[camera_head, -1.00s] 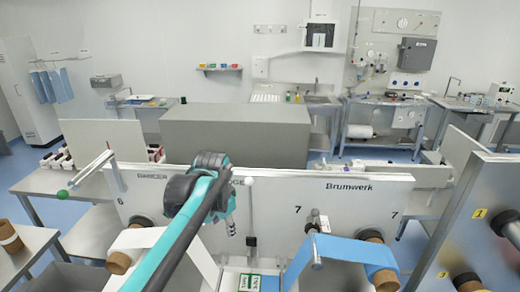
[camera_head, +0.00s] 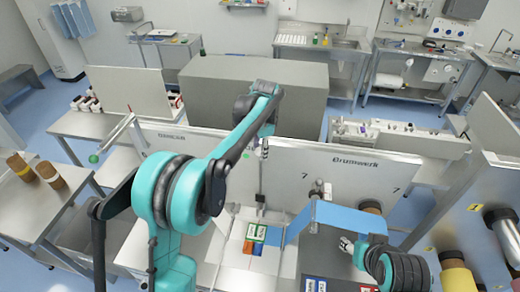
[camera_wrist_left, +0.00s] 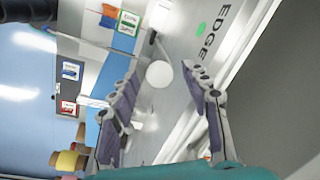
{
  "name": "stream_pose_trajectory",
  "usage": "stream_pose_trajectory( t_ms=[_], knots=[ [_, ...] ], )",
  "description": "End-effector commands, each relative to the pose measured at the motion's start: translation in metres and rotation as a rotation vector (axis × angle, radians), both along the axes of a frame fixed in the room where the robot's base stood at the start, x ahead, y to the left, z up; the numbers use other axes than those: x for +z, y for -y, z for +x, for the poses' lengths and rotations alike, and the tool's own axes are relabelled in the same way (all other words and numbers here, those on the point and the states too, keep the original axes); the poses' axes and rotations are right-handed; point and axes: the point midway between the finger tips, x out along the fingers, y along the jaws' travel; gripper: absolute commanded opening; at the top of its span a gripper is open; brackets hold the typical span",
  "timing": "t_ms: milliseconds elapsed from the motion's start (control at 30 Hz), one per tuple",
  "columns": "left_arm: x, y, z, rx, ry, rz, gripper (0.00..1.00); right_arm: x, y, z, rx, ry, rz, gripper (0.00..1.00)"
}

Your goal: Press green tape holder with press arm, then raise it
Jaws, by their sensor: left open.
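The green tape holder (camera_head: 256,232) is a small green-and-white labelled block on the machine's pale middle plate. It also shows at the top of the left wrist view (camera_wrist_left: 128,20). An upright thin lever with a white ball knob, which looks like the press arm (camera_head: 261,180), stands just behind it. In the left wrist view the white knob (camera_wrist_left: 158,74) lies between the fingertips of my open left gripper (camera_wrist_left: 161,70); contact cannot be told. In the head view my forearm partly covers this gripper. My right gripper (camera_head: 346,244) is right of the holder, small and partly hidden.
Orange and blue blocks (camera_head: 248,247) lie beside the green holder. A blue web (camera_head: 340,219) spans to its right. A lever with a green knob (camera_head: 94,158) sticks out at left. The white machine panel (camera_head: 320,165) stands behind the lever.

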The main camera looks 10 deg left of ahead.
Motion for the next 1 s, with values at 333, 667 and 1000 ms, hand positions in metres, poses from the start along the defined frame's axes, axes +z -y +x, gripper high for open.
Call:
stream_pose_trajectory(
  t_ms=[333, 667, 1000],
  knots=[
    [-0.021, -0.002, 0.002, 0.001, 0.0, 0.0, 0.47, 0.005, 0.0, 0.0, 0.0, 0.0, 0.0, 0.47],
    [-0.02, -0.002, 0.002, 0.001, 0.001, -0.001, 0.0, 0.004, 0.0, 0.0, 0.0, 0.0, 0.0, 0.47],
    [-0.021, -0.002, 0.001, 0.001, 0.005, 0.0, 0.0, 0.003, 0.0, 0.0, 0.0, 0.0, 0.0, 0.47]
  ],
)
